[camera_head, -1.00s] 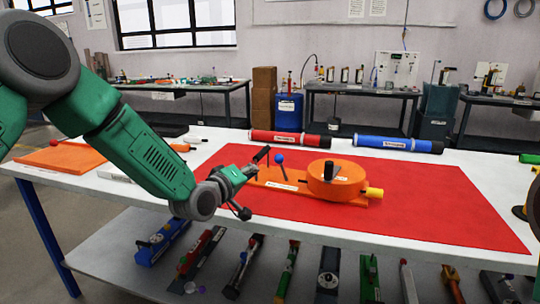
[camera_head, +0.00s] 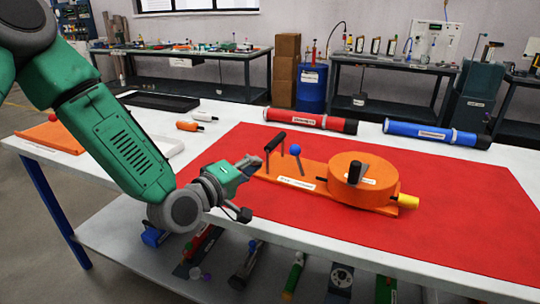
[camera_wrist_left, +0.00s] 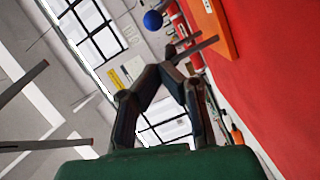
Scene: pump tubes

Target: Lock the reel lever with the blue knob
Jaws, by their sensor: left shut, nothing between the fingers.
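The orange reel device (camera_head: 362,182) lies on the red mat, with a round drum at its right and a yellow end piece (camera_head: 408,201). The blue knob (camera_head: 295,149) tops a thin, slightly tilted rod on the device's left part. A black crossbar handle (camera_head: 275,142) stands left of it. My left gripper (camera_head: 252,163) is shut and empty, just left of the handle, apart from the knob. In the left wrist view the closed fingertips (camera_wrist_left: 171,70) are below the blue knob (camera_wrist_left: 153,20); the orange base (camera_wrist_left: 212,25) is at the top right. My right gripper is out of view.
A red cylinder (camera_head: 310,120) and a blue cylinder (camera_head: 435,133) lie behind the mat. An orange board (camera_head: 50,138) and a black tray (camera_head: 158,100) are at the left. The mat in front of the device is clear. A lower shelf holds several tools.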

